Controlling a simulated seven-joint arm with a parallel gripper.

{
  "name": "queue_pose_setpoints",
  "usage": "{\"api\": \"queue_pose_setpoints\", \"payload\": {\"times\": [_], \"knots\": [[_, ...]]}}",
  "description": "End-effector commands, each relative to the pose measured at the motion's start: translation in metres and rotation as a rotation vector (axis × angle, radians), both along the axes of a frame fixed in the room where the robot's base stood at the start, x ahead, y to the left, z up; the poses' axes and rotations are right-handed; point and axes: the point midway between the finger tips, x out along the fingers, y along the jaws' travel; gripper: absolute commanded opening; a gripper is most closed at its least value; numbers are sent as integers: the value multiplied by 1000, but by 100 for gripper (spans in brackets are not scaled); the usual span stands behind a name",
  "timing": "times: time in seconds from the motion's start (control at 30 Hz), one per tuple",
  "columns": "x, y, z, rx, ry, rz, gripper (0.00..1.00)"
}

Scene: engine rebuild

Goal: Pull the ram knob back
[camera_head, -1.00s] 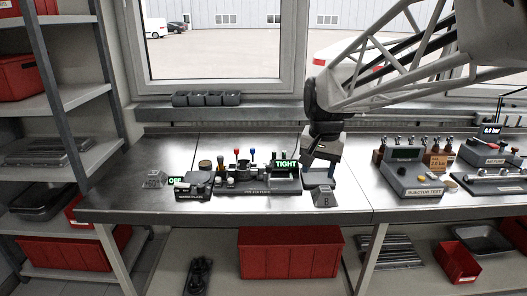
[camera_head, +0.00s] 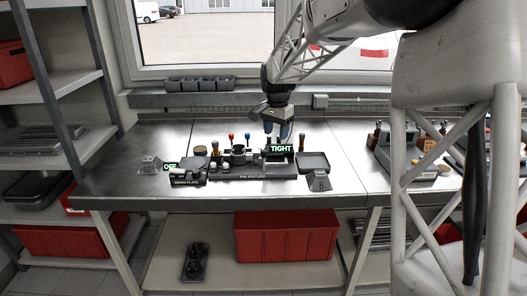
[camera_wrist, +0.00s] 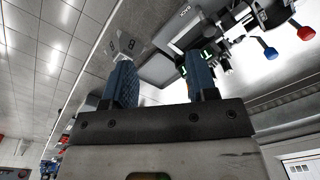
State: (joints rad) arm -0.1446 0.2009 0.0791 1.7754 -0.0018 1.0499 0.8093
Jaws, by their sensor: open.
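The dark pin fixture (camera_head: 252,177) stands on the metal bench, with a lit green "TIGHT" display (camera_head: 281,149) at its right end. Small upright parts and a red-topped lever (camera_head: 231,137) and a blue-topped lever (camera_head: 248,136) stand along it. I cannot single out the ram knob; the display may hide it. My gripper (camera_head: 284,133) points down just behind and above the display. In the wrist view my gripper (camera_wrist: 162,72) has its two blue fingers wide apart with nothing between them. The fixture and its "TIGHT" display (camera_wrist: 200,58) show beyond the right finger.
A dark tray (camera_head: 313,158) and a grey block marker (camera_head: 319,181) lie right of the fixture. The injector test unit (camera_head: 398,165) is farther right, partly behind my arm. Bare bench lies between tray and tester.

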Motion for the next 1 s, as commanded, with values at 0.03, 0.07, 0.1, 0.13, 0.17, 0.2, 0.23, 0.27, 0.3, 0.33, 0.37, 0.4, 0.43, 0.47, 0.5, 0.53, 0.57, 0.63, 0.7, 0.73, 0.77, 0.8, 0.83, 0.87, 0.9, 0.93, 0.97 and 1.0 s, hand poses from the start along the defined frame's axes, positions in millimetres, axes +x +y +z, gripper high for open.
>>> {"api": "queue_pose_setpoints", "payload": {"times": [0.03,0.07,0.1,0.13,0.17,0.2,0.23,0.27,0.3,0.33,0.37,0.4,0.43,0.47,0.5,0.53,0.57,0.63,0.7,0.73,0.77,0.8,0.83,0.87,0.9,0.93,0.97,1.0], "knots": [[12,5,-7,0,6,-13,53],[18,7,-11,0,9,-22,53],[26,11,-15,0,12,-34,53],[33,14,-19,0,14,-43,53],[38,17,-22,0,17,-51,53],[46,20,-26,0,20,-62,53],[51,23,-30,0,23,-70,53],[56,25,-33,0,24,-77,53],[62,28,-36,-1,28,-86,53],[66,30,-39,-1,29,-93,53],[69,31,-41,-1,30,-98,53],[73,33,-44,-1,32,-104,53],[76,34,-46,-1,33,-108,53],[78,35,-47,-1,34,-112,53],[80,36,-48,-2,35,-116,53],[81,37,-49,-1,35,-118,53],[82,37,-49,-1,35,-120,53],[83,38,-50,-2,36,-122,53],[83,38,-50,-2,36,-122,53],[83,38,-50,-2,36,-122,53],[83,38,-50,-1,37,-122,53],[83,38,-50,-1,37,-122,53],[83,38,-50,-1,37,-122,53],[83,38,-50,-1,37,-122,53],[83,38,-50,-1,37,-122,53],[83,38,-50,-1,37,-122,53],[83,38,-51,-1,37,-122,53],[83,38,-51,-1,37,-122,53]]}}
